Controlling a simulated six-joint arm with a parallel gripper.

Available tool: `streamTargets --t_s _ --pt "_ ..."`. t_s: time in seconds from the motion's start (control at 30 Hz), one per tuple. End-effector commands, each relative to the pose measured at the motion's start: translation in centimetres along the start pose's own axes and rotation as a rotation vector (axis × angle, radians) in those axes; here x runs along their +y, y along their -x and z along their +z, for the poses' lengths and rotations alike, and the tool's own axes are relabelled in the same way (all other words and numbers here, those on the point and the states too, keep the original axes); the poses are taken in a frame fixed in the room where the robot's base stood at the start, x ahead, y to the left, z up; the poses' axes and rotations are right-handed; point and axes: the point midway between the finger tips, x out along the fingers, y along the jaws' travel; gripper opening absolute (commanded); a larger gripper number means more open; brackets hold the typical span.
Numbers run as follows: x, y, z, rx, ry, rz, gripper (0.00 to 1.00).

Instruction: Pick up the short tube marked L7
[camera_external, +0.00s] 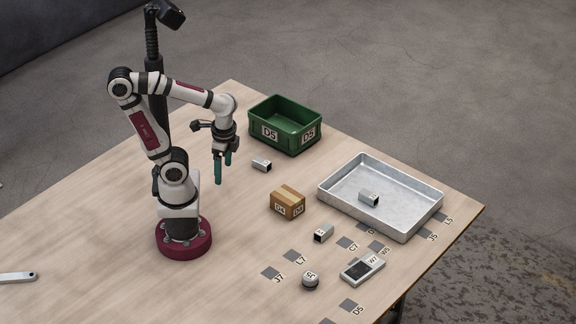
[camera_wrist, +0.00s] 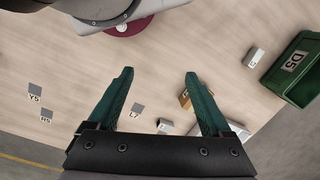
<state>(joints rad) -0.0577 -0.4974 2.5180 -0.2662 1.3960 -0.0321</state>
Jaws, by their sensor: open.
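One tube (camera_external: 262,165) lies near my gripper, one tube (camera_external: 323,233) lies right of the carton, and one tube (camera_external: 369,198) lies in the metal tray. Their labels are too small to read. A readable "L7" stands beside a dark square patch (camera_external: 291,255) on the table. My gripper (camera_external: 223,172) is open and empty above the table, left of the nearest tube. In the wrist view, my open fingers (camera_wrist: 160,74) show one tube at right (camera_wrist: 256,56), another near the right finger (camera_wrist: 164,127), and the L7 patch (camera_wrist: 138,106).
A green bin (camera_external: 285,137) marked D5 stands behind the nearest tube. A cardboard carton (camera_external: 287,204) stands mid-table, and the shallow metal tray (camera_external: 412,226) is at right.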

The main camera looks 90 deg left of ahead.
Motion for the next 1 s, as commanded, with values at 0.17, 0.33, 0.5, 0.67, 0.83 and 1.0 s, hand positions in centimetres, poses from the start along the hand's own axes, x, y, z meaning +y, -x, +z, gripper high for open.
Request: streamTargets --t_s 0.17,0.33,0.5,0.67,0.83,1.0 --pt "-5.3 -0.5 -3.6 -0.122 0.769 0.357 0.83" --pt "-18.0 -5.9 -3.1 -0.206 1.707 0.873 0.83" --pt "-28.1 -14.2 6.0 -0.193 2.383 1.430 0.83" --pt "-30.6 -18.2 11.7 -0.148 2.611 1.720 0.83" --pt "-30.5 -19.8 9.2 0.147 -2.592 -1.731 0.83" --pt "-30.1 -21.7 4.7 0.148 -2.596 -1.729 0.83"
